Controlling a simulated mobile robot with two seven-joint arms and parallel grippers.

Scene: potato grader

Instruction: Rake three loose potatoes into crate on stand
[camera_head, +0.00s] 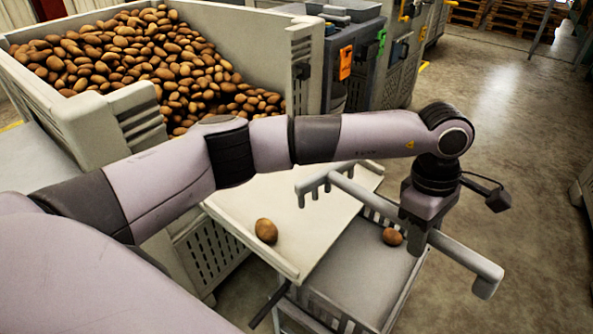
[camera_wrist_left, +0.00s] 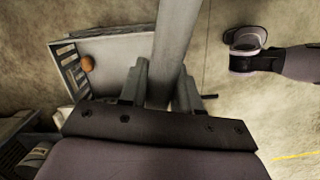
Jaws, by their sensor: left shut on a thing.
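My left gripper (camera_head: 420,236) is shut on the grey handle of a rake (camera_head: 462,263), whose toothed head (camera_head: 326,180) is over the far part of the pale sorting table. The handle also runs up between the left fingers (camera_wrist_left: 160,88) in the left wrist view. One brown potato (camera_head: 266,231) lies on the table near its front edge, apart from the rake. Another potato (camera_head: 392,236) lies in the grey slatted crate (camera_head: 350,290), below the table's right side; it also shows in the left wrist view (camera_wrist_left: 87,64). I see no third loose potato. My right gripper is not in view.
A large pale bin (camera_head: 95,122) heaped with potatoes stands behind my left arm. Grey machinery (camera_head: 365,60) stands at the back. Concrete floor (camera_head: 530,150) on the right is open.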

